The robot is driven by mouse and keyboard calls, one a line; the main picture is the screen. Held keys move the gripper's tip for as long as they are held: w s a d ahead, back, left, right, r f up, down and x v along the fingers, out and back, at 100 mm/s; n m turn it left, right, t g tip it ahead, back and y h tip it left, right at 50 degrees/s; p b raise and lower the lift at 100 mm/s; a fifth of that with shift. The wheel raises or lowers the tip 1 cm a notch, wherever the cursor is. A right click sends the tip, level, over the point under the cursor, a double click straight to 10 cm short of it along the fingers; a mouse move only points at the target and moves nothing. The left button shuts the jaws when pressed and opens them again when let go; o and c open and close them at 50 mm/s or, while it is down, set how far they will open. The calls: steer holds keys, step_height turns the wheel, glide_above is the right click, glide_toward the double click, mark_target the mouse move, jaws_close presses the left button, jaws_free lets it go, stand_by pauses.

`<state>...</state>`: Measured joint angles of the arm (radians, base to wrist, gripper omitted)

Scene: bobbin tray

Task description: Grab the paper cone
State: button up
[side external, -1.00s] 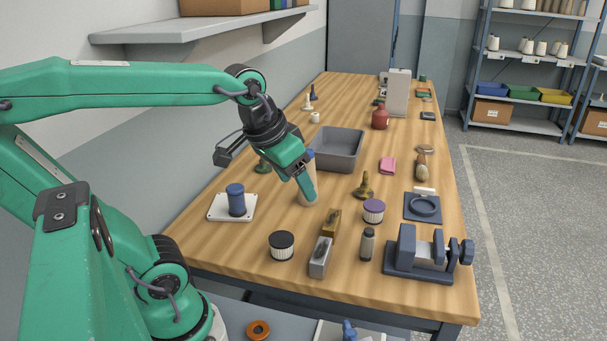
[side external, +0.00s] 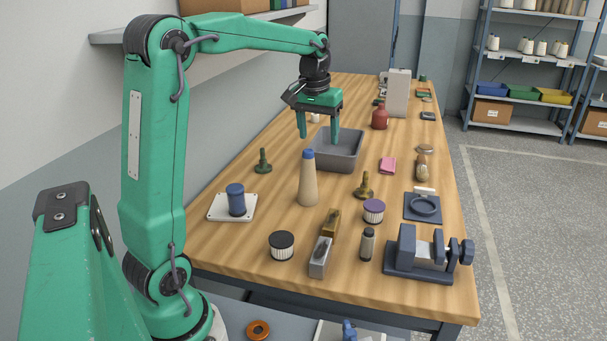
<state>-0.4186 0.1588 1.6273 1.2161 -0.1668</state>
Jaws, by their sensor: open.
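The paper cone (side external: 308,185) is tan with a blue tip and stands upright on the wooden bench, left of the middle. It is in full view, with nothing touching it. My gripper (side external: 319,139) points down with its two green fingers spread and nothing between them. In the picture its fingertips show just above the cone's tip, one slightly left and the other to the right, in front of the grey bin. How far behind or in front of the cone they are, I cannot tell exactly.
The grey bin (side external: 350,150) is behind the cone. A blue bobbin on a white plate (side external: 222,214) and a dark green spindle (side external: 263,162) are to its left. A brass spindle (side external: 364,187), a purple-topped bobbin (side external: 374,211) and a brass block (side external: 331,222) are to its right and front.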

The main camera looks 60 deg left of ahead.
mark_target(308, 159)
steer(key=w+a+f+n+g, duration=0.1)
steer(key=w+a+f, duration=0.15)
steer(key=a, duration=0.35)
steer(key=w+a+f+n, duration=0.1)
steer(key=a+f+n, duration=0.15)
steer(key=a, duration=0.25)
steer(key=shift+m+h, duration=0.3)
steer(key=shift+m, duration=0.15)
steer(key=shift+d+f, duration=0.1)
steer(key=shift+f, duration=4.2)
steer(key=c, duration=1.3)
